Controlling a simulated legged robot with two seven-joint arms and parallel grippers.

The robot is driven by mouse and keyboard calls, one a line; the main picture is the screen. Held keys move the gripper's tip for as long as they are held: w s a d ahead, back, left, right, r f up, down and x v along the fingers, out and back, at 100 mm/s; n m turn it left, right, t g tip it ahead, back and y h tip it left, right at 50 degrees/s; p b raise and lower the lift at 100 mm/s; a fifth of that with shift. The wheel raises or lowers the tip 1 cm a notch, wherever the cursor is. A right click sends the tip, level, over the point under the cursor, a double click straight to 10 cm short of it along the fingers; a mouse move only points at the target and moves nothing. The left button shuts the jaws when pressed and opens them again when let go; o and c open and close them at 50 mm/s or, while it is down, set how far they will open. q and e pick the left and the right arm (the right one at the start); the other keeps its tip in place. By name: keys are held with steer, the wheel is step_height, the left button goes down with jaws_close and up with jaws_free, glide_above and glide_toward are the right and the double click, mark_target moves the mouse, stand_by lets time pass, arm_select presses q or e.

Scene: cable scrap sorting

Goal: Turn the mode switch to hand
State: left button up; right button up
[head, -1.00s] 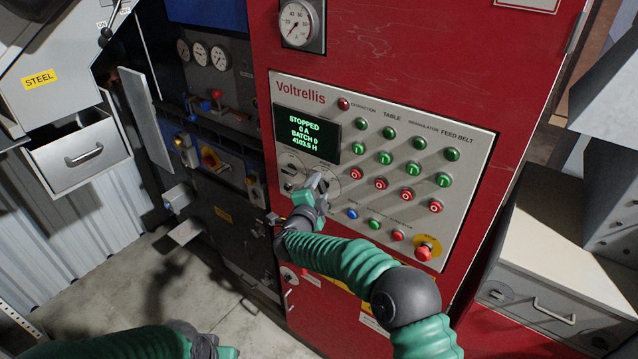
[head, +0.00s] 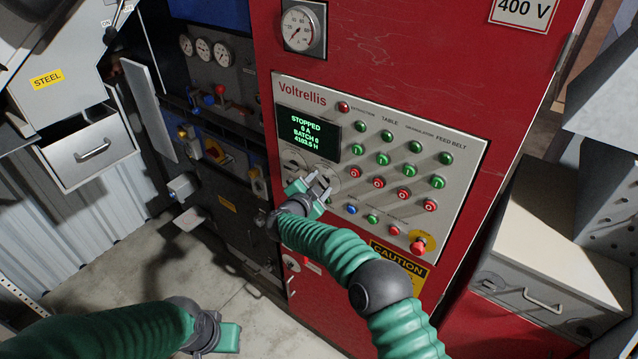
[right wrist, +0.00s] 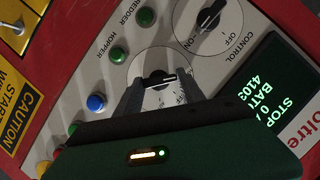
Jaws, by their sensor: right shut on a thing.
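The mode switch (right wrist: 152,81) is a dark rotary knob with a pale pointer line, on a light round plate in the right wrist view. My right gripper (right wrist: 160,92) has its two dark fingers on either side of the knob, shut on it. The plate's lettering is mostly hidden by the fingers. In the head view my right gripper (head: 317,188) is at the lower left of the control panel (head: 462,165) and covers the knob. My left gripper (head: 229,338) hangs low, away from the panel; its jaws are not clear.
A second rotary switch marked CONTROL, ON and OFF (right wrist: 209,17) is close beside. The display (head: 308,134) reads STOPPED. Several green and red buttons and a red emergency knob (head: 418,245) are on the same panel. A grey drawer cabinet (head: 545,250) stands right.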

steer(key=shift+s+a+f, duration=0.1)
steer(key=shift+f, duration=0.25)
steer(key=o, duration=1.1)
steer(key=shift+o, duration=1.3)
steer(key=shift+r, duration=0.2)
steer(key=b+v, duration=0.3)
steer(key=v, duration=0.5)
steer(key=b+v, duration=0.3)
steer(key=v, duration=0.5)
steer(key=shift+s+a+r+b, duration=0.1)
steer(key=shift+s+a+b, duration=0.1)
steer(key=shift+a+b, duration=0.1)
